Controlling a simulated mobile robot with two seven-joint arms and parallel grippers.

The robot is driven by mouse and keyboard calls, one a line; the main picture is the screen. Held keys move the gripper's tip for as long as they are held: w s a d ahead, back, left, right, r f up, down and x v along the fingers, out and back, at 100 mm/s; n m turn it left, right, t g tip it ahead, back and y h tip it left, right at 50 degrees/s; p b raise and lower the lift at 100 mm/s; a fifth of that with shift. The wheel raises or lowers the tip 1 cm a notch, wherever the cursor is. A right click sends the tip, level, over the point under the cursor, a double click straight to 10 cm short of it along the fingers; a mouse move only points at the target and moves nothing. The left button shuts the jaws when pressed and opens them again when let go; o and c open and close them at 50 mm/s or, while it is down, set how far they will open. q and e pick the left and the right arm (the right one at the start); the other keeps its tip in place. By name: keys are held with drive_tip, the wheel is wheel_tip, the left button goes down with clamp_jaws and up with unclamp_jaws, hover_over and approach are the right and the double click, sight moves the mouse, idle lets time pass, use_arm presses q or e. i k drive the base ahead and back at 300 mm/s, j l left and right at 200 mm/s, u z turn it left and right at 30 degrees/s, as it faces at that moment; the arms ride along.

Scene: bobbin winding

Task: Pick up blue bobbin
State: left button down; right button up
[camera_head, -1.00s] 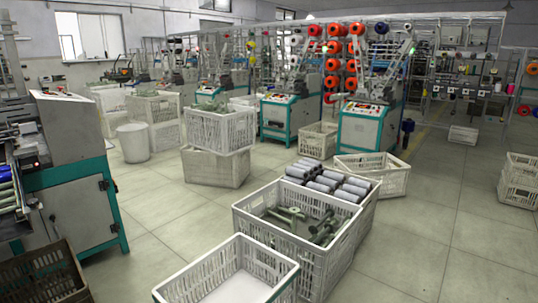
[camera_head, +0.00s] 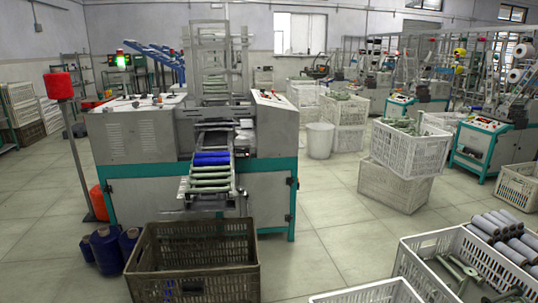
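Blue bobbins (camera_head: 212,158) lie side by side near the top of the sloping chute of the grey and teal winding machine, straight ahead of me. Below them on the same chute lie several pale green bobbins (camera_head: 209,180). Larger dark blue spools (camera_head: 107,250) stand on the floor left of the brown crate. Something dark blue shows inside the brown crate (camera_head: 192,287), too dim to make out. Neither of my grippers is in view.
The brown crate (camera_head: 240,281) stands on the floor before the machine (camera_head: 135,135). White crates stand at right, one holding grey rolls and green bobbins (camera_head: 460,268). A red-topped stand (camera_head: 70,130) is at left. Floor between the machine and white crates is clear.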

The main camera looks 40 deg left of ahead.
sight(216, 154)
drive_tip(key=u, duration=1.65)
